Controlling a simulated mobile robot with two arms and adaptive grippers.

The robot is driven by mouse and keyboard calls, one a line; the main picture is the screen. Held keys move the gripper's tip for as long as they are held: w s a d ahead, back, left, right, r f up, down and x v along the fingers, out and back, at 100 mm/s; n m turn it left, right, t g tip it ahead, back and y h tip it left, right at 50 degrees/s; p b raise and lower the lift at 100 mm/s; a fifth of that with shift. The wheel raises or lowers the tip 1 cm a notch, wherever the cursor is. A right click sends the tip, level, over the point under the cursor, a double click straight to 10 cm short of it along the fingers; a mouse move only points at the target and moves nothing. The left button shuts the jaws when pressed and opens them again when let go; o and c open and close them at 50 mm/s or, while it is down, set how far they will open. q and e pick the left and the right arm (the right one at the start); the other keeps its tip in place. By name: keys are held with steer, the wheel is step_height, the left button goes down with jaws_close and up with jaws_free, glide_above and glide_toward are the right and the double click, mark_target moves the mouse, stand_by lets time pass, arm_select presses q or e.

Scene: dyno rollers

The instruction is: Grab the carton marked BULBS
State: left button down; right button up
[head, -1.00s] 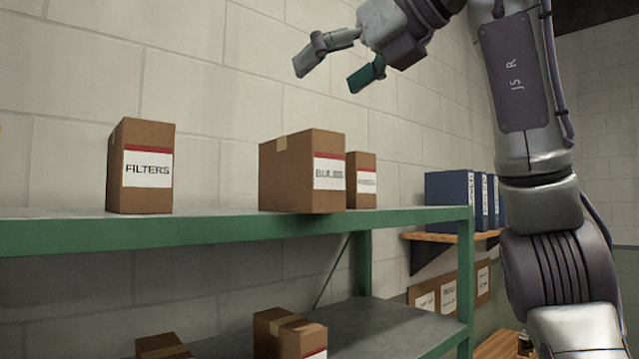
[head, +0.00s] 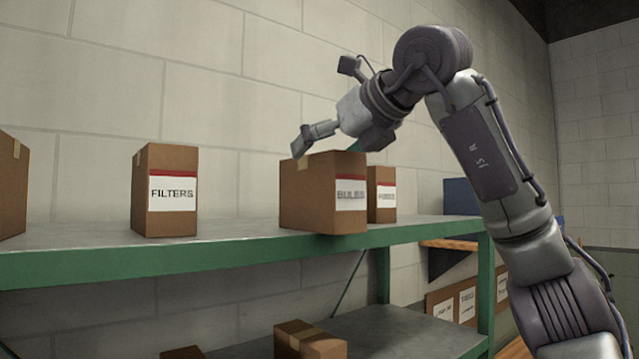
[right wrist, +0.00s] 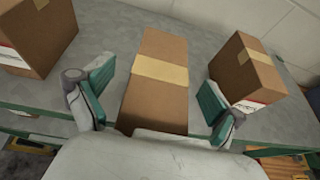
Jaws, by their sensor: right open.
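The BULBS carton (head: 306,212) is a brown box with a white, red-edged label, standing upright on the upper green-edged shelf (head: 80,265). In the right wrist view its taped top (right wrist: 158,85) lies between my right gripper's fingers. My right gripper (head: 330,145) is open, just above the carton's top in the head view, with one finger partly hidden behind the carton. In the right wrist view the right gripper (right wrist: 155,98) has a green-padded finger on each side of the carton, with no clear contact. My left gripper is not in view.
A FILTERS carton (head: 170,220) stands to the left with a gap. Another labelled carton (head: 381,195) stands close at the right of the BULBS carton. A further carton (head: 12,185) is at the far left. Blue binders (head: 461,197) and a lower shelf with boxes (head: 308,342) also show.

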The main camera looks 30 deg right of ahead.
steer(key=x, duration=0.2)
steer(key=shift+w+d+f, duration=0.15)
steer(key=shift+w, duration=0.2)
steer(key=shift+s, duration=0.1)
steer(key=shift+s, duration=0.15)
steer(key=c, duration=0.6)
jaws_close()
